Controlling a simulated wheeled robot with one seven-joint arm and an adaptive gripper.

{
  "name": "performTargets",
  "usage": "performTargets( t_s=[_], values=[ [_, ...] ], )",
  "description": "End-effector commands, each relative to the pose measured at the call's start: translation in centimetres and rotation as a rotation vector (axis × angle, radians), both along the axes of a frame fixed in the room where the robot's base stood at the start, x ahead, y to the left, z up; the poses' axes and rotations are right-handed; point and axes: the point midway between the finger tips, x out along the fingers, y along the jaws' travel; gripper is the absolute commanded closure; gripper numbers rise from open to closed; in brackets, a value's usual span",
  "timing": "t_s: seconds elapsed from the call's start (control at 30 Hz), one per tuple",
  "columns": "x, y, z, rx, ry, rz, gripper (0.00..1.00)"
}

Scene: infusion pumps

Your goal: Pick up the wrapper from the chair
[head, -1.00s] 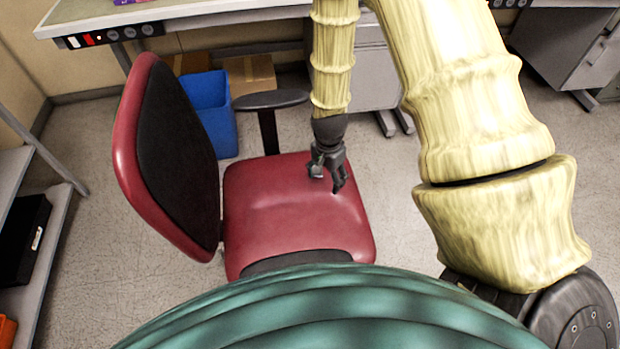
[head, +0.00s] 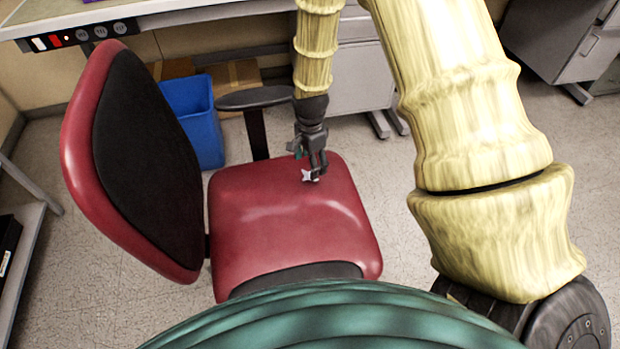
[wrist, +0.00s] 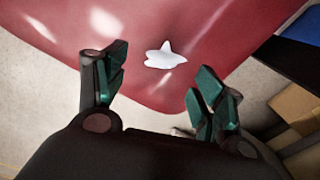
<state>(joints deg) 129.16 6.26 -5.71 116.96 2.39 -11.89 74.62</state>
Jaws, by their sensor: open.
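The wrapper is a small, crumpled white piece (wrist: 166,57) lying on the red chair seat (wrist: 215,30) in the wrist view. In the head view the wrapper (head: 308,176) shows as a small white patch right by my gripper's fingertips. My gripper (head: 309,173) is over the rear part of the chair seat (head: 290,235). In the wrist view my gripper (wrist: 157,88) is open, with its two green-padded fingers apart and nothing between them. The wrapper lies beyond the fingertips, roughly centred between them. I cannot tell the exact height of the fingers above the seat.
The chair's backrest (head: 145,165) rises left of the seat, and a black armrest (head: 255,99) is close left of my gripper. A blue bin (head: 195,120) and a cardboard box (head: 232,85) stand behind. A desk (head: 165,10) runs along the back; floor is open right of the chair.

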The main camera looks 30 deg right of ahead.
Motion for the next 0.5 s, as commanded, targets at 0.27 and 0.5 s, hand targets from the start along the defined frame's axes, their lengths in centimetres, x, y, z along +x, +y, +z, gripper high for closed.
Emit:
performTargets(
  t_s=[0.27, 0.5],
  values=[
    [-0.1, -0.2, -2.1, 0.001, 0.001, -0.002, 0.31],
    [0.2, -0.4, -4.8, 0.001, 0.002, -0.004, 0.31]
  ],
)
